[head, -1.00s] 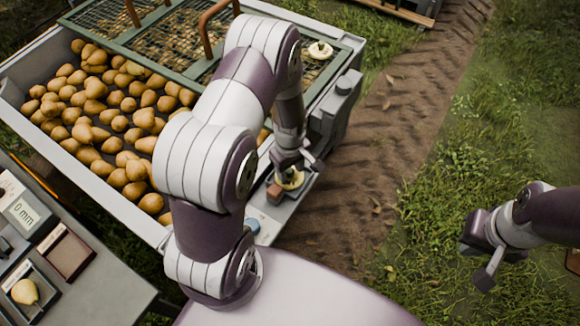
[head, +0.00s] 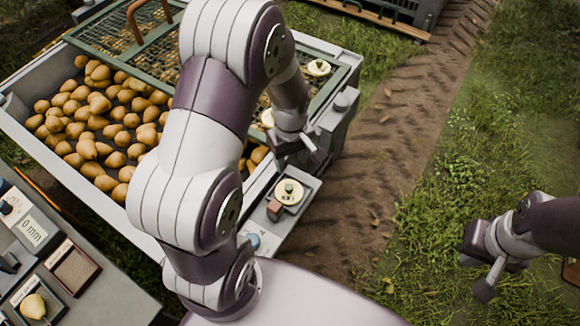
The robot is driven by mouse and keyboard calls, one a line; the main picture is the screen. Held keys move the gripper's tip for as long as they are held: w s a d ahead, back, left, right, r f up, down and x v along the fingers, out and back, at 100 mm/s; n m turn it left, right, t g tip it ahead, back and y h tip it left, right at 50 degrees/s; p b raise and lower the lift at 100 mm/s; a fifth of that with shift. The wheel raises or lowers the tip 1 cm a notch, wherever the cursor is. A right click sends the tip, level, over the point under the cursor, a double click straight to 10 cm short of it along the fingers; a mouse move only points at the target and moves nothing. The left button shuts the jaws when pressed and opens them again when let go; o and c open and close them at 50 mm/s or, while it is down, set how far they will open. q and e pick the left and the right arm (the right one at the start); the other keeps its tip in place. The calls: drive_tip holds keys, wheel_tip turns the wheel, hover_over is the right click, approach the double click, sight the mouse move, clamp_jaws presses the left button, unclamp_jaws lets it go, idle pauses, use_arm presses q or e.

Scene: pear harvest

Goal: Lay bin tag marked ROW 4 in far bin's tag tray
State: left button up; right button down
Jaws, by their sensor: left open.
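A round cream disc with a small green knob (head: 289,192) lies on a grey ledge tray (head: 262,218) at the pear bin's near right corner. My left gripper (head: 303,158) is open and empty, just above and behind that disc, apart from it. My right gripper (head: 484,280) hangs over the grass at right, and its jaw gap is unclear. A far bin (head: 425,12) shows only partly at the top edge; its tag tray cannot be made out.
A grey bench (head: 105,295) is lower left. The dirt track (head: 385,130) is clear.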

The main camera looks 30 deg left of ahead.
use_arm(q)
drive_tip(key=s+d+r+m+t, duration=0.1)
drive_tip(key=s+d+r+m, duration=0.3)
drive_tip(key=s+r+m, duration=0.3)
drive_tip(key=s+m, duration=0.1)
drive_tip(key=m, duration=0.3)
drive_tip(key=shift+s+d+r, duration=0.15)
drive_tip(key=shift+d+r, duration=0.1)
drive_tip(key=shift+r, duration=0.05)
